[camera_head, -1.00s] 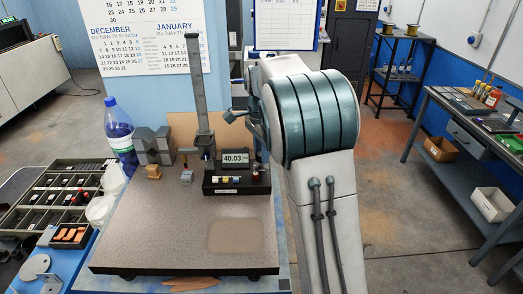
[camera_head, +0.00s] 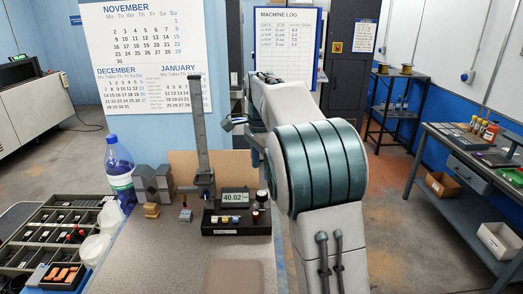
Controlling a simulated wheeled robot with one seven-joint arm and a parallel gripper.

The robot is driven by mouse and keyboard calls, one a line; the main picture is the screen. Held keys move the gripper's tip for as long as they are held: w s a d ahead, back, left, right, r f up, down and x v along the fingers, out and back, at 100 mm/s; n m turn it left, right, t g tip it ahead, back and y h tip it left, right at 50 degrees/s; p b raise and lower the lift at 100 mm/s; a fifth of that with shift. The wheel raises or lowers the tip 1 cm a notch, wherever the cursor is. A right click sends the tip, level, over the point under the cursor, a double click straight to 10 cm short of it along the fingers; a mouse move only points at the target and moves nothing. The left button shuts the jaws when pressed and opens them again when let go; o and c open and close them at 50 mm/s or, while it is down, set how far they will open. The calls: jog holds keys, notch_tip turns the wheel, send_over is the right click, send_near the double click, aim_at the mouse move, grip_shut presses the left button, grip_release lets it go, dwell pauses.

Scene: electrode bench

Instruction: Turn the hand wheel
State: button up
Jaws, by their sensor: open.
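A height gauge stands on the stone plate (camera_head: 150,250), with an upright grey column (camera_head: 198,125) and a dark slider (camera_head: 204,182) low on it. Its black base (camera_head: 236,222) carries a display (camera_head: 235,198) reading about 40.02. A small dark knob (camera_head: 262,197) is at the base's right end; I cannot tell whether it is the hand wheel. My gripper (camera_head: 232,122) is small in view, right of the column and above the display, apart from the knob. It is open and holds nothing visible. My arm hides what lies behind it on the right.
A blue-capped bottle (camera_head: 119,175), grey V-blocks (camera_head: 154,187) and a small brass block (camera_head: 151,210) stand left of the gauge. A parts tray (camera_head: 45,232) is at far left. A side bench (camera_head: 455,175) stands at right. The plate's front is clear.

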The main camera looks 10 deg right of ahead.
notch_tip(320, 180, up, 6)
send_over(262, 193)
jog(key=shift+w+f, duration=0.1)
jog(key=shift+f, duration=0.1)
notch_tip(262, 193, down, 14)
jog(key=n+b, duration=0.7)
jog(key=n, duration=1.8)
jog(key=shift+r, duration=0.1)
jog(key=c, duration=1)
